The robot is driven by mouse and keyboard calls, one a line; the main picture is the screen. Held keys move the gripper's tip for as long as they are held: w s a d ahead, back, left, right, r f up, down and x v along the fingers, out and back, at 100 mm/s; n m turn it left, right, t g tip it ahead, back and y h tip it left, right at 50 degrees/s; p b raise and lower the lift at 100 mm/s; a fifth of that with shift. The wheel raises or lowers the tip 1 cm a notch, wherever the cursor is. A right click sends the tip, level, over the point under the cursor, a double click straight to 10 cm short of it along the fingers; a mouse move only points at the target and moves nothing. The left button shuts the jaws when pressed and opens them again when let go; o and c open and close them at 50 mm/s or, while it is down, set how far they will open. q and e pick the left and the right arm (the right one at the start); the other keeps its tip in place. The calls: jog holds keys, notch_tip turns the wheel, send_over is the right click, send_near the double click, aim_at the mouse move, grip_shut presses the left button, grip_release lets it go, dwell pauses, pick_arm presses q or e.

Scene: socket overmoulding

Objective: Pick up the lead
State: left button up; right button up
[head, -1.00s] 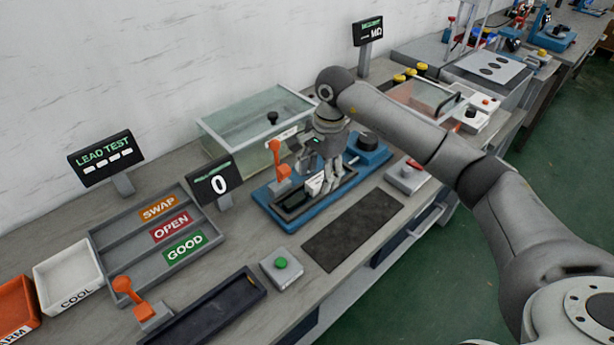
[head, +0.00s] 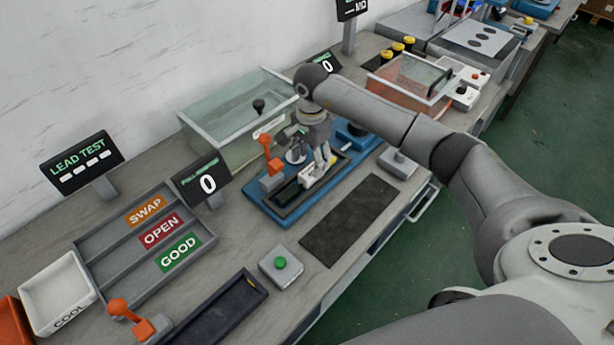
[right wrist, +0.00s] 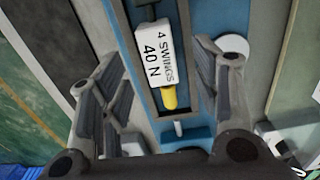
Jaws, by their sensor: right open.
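The right gripper (head: 318,165) is open above the blue fixture (head: 258,192), with its fingers pointing down. In the right wrist view its fingers (right wrist: 158,92) stand apart on both sides of a white block (right wrist: 153,60) marked "4 SWINGS 40 N". A yellow piece (right wrist: 169,98) sticks out from the block's near end, inside the fixture's dark slot. I cannot tell whether this yellow piece is part of the lead. The white block also shows in the head view (head: 306,179), partly behind the fingers. My left gripper is not in view.
An orange lever (head: 266,145) stands on the fixture's left side, close to the gripper. A glass-walled tank (head: 215,125) stands behind. A dark mat (head: 348,220) lies empty in front. A sorting tray (head: 95,262) and a green button box (head: 281,266) are to the left.

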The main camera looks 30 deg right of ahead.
aim_at(309, 172)
jog(key=f, duration=0.1)
jog(key=f+p, duration=0.1)
jog(key=f, duration=0.1)
jog(key=shift+s+a+f, duration=0.2)
jog(key=shift+s, duration=0.05)
jog(key=shift+f, duration=0.45)
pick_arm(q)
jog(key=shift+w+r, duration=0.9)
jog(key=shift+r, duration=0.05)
pick_arm(e)
jog(key=shift+w, duration=0.1)
jog(key=c, duration=0.5)
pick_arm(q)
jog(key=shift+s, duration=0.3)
pick_arm(e)
jog(key=c, duration=0.6)
jog(key=shift+r, duration=0.1)
